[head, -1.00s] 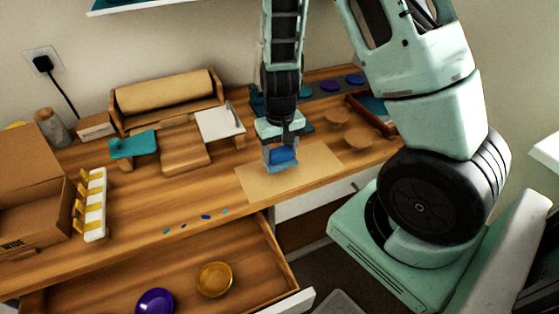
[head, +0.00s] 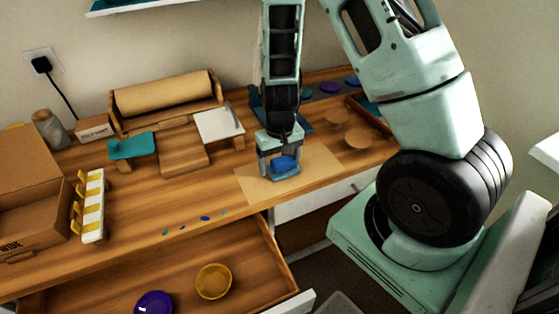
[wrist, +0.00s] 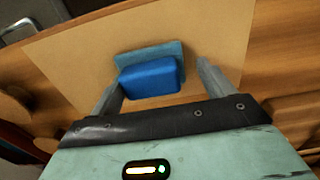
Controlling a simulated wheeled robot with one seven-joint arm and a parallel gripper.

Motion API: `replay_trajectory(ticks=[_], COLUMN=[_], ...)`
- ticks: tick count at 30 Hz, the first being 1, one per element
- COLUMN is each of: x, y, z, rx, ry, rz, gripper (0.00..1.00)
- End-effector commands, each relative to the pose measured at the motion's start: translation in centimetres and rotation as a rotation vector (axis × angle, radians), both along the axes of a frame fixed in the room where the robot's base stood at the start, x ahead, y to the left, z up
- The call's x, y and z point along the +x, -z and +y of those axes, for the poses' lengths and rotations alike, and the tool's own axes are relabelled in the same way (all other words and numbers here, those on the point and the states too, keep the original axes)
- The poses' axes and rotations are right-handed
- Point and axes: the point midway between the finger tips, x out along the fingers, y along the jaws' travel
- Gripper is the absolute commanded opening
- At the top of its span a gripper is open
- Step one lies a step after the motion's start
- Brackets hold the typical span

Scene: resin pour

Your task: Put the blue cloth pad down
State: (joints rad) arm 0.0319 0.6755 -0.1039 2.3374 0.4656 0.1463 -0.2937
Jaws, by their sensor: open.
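The blue cloth pad (head: 284,163) has a bright blue block-like top and a paler blue flat base. It rests on the brown paper sheet (head: 318,162) near the table's front edge. In the wrist view the pad (wrist: 152,77) lies between the two fingers, over the same sheet (wrist: 215,35). My gripper (head: 281,169) is low over the sheet with its fingers either side of the pad. In the wrist view my gripper (wrist: 160,66) is open, with a clear gap at the right finger; the left finger is close to the pad's edge.
Small blue spots (head: 205,218) dot the table's front edge. An open drawer below holds an amber bowl (head: 213,281) and a purple bowl (head: 154,303). A white rack with yellow clips (head: 93,205) and a cardboard box (head: 30,210) stand at left. Round wooden discs (head: 358,138) lie right of the sheet.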

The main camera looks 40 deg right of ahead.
Motion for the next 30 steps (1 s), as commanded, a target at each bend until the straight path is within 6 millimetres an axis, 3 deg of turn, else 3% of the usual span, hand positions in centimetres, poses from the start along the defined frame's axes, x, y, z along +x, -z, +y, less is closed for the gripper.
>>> replay_trajectory(ticks=[5,18,24,26,29,30], x=[0.0,0.1,0.0,-0.2,-1.2,-2.2], y=[-1.6,-10.4,-12.2,-12.8,-14.4,-15.4], z=[0.0,0.0,0.3,1.5,6.1,8.7], rx=[-0.001,0.000,0.003,0.015,0.058,0.078], ry=[-0.001,-0.002,-0.007,-0.035,-0.156,-0.231], rz=[-0.002,-0.003,-0.002,-0.003,-0.008,-0.009], gripper=[0.81,0.81,0.81,0.81,0.81,0.81])
